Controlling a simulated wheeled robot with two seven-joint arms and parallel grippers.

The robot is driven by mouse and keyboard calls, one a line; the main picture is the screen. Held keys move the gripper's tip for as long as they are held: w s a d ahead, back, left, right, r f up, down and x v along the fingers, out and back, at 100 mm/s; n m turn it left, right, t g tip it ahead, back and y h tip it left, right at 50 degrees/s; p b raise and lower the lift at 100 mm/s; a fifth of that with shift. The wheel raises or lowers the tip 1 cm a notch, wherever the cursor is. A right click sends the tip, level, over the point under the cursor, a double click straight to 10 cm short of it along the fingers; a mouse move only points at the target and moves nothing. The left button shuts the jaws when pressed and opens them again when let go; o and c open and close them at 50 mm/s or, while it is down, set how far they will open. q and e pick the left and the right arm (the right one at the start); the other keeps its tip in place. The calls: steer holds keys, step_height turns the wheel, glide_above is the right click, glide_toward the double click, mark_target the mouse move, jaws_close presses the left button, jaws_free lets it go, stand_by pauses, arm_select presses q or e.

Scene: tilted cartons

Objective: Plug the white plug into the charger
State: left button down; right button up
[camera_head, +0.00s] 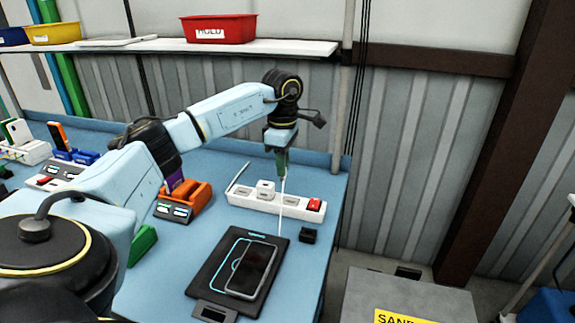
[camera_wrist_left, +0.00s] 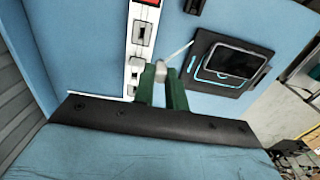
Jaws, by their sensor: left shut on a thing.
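My left gripper (camera_head: 282,166) has green fingers and hangs over the far side of the white power strip. In the left wrist view, the gripper (camera_wrist_left: 162,84) is shut on the small white plug (camera_wrist_left: 160,70). A thin white cable runs from the plug towards the black pad. In the head view the fingers hide most of the plug. The white power strip (camera_head: 240,200) has several sockets and a red switch. A white block (camera_head: 265,188), which looks like the charger, stands on the strip, left of the gripper. My right gripper is not in view.
A black charging pad (camera_head: 208,288) with a phone (camera_head: 254,267) lies in front of the strip. A small black block (camera_head: 308,235) is beside it. An orange holder (camera_head: 200,192) stands left. A shelf with a red bin (camera_head: 219,29) is above. The blue table ends at right.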

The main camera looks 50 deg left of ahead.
arm_select(q)
steer(key=a+p, duration=0.2)
steer(key=a, duration=0.5)
steer(key=shift+w+a, duration=0.15)
steer(key=shift+a, duration=0.2)
stand_by(0.4)
steer(key=shift+p, duration=0.6)
steer(key=shift+f, duration=0.1)
steer(key=shift+f+b, duration=1.05)
steer(key=shift+f, duration=1.4)
steer(key=shift+f, duration=0.75)
stand_by(0.4)
